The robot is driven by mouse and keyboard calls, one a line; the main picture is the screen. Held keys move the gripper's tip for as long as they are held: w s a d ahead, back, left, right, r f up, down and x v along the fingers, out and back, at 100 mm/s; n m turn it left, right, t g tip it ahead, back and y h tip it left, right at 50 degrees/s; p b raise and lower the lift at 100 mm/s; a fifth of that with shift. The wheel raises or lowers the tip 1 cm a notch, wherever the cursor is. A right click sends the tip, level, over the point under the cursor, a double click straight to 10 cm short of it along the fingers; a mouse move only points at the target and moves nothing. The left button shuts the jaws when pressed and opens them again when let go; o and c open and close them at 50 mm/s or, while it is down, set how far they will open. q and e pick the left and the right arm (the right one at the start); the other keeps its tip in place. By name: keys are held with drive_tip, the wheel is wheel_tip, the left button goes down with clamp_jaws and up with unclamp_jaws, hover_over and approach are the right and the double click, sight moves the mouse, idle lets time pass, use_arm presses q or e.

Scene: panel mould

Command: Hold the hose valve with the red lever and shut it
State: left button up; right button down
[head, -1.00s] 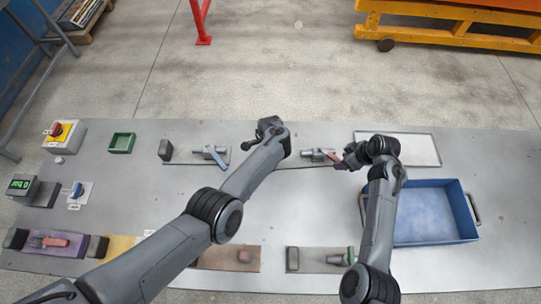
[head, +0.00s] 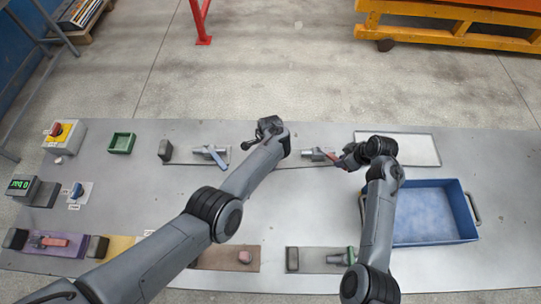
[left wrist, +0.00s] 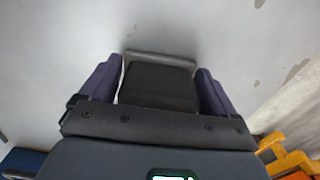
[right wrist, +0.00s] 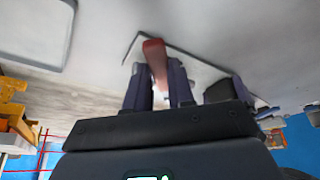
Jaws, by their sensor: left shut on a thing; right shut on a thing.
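The hose valve with the red lever (head: 318,154) lies on a pale plate near the back middle of the bench. Its metal body shows in the head view, and its red lever (right wrist: 155,58) shows between my right fingers in the right wrist view. My right gripper (head: 346,161) is shut on that lever. My left gripper (left wrist: 160,85) is shut on a dark block (left wrist: 160,82), with one purple finger at each side. In the head view my left arm's wrist hides this block, at the left of the valve.
A similar valve with a blue lever (head: 216,155) lies to the left, and one with a green part (head: 345,256) at the front. A blue tray (head: 470,238) stands to the right of my right arm. Bare bench lies between the rows.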

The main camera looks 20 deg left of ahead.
use_arm(q)
drive_tip(key=shift+s, duration=0.1)
drive_tip(key=shift+d, duration=0.1)
use_arm(e)
drive_tip(key=s+a+m+t+h, duration=0.2)
drive_tip(key=s+a+m, duration=0.2)
drive_tip(key=m, duration=0.4)
drive_tip(key=shift+s+a, duration=0.25)
drive_tip(key=shift+a, duration=0.3)
drive_tip(key=c, duration=1)
unclamp_jaws()
drive_tip(key=shift+o, duration=0.2)
drive_tip(key=v, duration=1.2)
drive_tip(key=shift+s+a, duration=0.15)
